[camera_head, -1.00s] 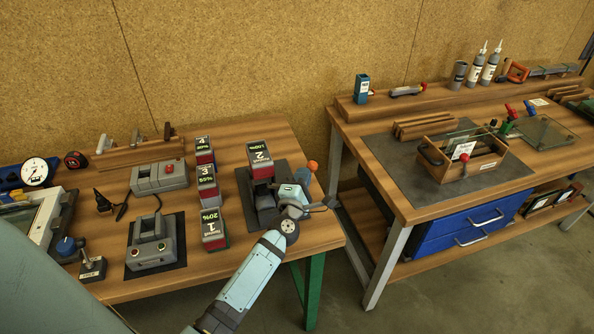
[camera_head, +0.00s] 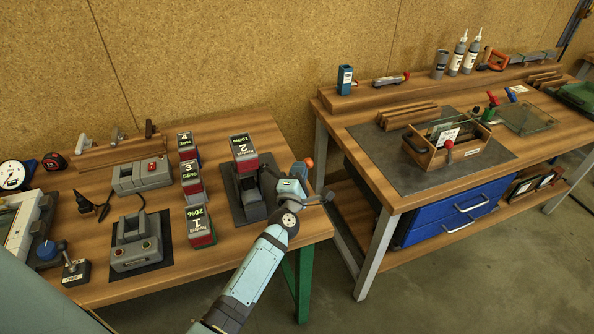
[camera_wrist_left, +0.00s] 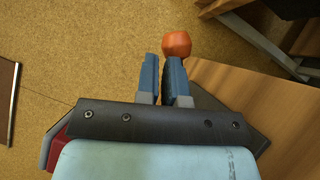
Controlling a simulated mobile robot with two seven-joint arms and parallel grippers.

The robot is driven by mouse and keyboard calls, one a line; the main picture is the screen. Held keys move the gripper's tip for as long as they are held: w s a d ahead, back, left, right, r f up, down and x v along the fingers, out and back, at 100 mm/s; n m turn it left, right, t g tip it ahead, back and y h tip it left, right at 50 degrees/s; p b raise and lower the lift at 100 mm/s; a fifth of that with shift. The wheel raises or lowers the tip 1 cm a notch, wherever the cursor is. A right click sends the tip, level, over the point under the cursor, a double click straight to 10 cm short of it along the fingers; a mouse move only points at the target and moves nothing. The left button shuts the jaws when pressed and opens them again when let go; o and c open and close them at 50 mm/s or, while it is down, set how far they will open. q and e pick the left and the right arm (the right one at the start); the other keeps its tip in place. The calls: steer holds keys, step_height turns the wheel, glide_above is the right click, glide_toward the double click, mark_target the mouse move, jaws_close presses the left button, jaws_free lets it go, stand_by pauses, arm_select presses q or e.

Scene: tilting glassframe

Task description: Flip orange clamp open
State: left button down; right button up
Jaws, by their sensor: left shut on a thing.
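The orange clamp's round knob (camera_head: 308,162) shows at the right side of the dark fixture (camera_head: 252,203) on the left bench. My left gripper (camera_head: 299,171) is shut on the clamp, with the knob beyond its fingertips. In the left wrist view, the orange knob (camera_wrist_left: 177,44) sits just past the tip of the right finger. The fingers (camera_wrist_left: 164,68) of the gripper stand close together there, and what lies between them is hard to see. The battery marked 2 (camera_head: 244,148) stands in the fixture, left of my gripper. My right gripper is not in view.
Batteries marked 1 (camera_head: 200,227), 3 (camera_head: 191,178) and 4 (camera_head: 186,148) stand left of the fixture. A second bench (camera_head: 400,200) stands to the right, past a gap.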

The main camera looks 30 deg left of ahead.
arm_select(q)
steer(key=shift+w+d+r, duration=0.15)
steer(key=shift+w+r, duration=0.15)
steer(key=shift+r, duration=0.45)
steer(key=f+v, duration=0.1)
steer(key=v, duration=1.3)
steer(key=shift+s+f+b, duration=0.2)
steer(key=shift+b, duration=0.2)
steer(key=s+d+f+m+g+h+p, duration=0.2)
steer(key=s+m, duration=0.6)
steer(key=m, duration=0.5)
steer(key=s+d+f+m+g+h+p, duration=0.1)
steer(key=s+d+f+m+g+h, duration=0.4)
steer(key=m, duration=0.9)
steer(key=s+f+g+h, duration=0.1)
steer(key=s+f, duration=0.2)
steer(key=s, duration=0.1)
steer(key=shift+s+d+p, duration=0.15)
steer(key=shift+d+p, duration=0.05)
steer(key=shift+p, duration=0.15)
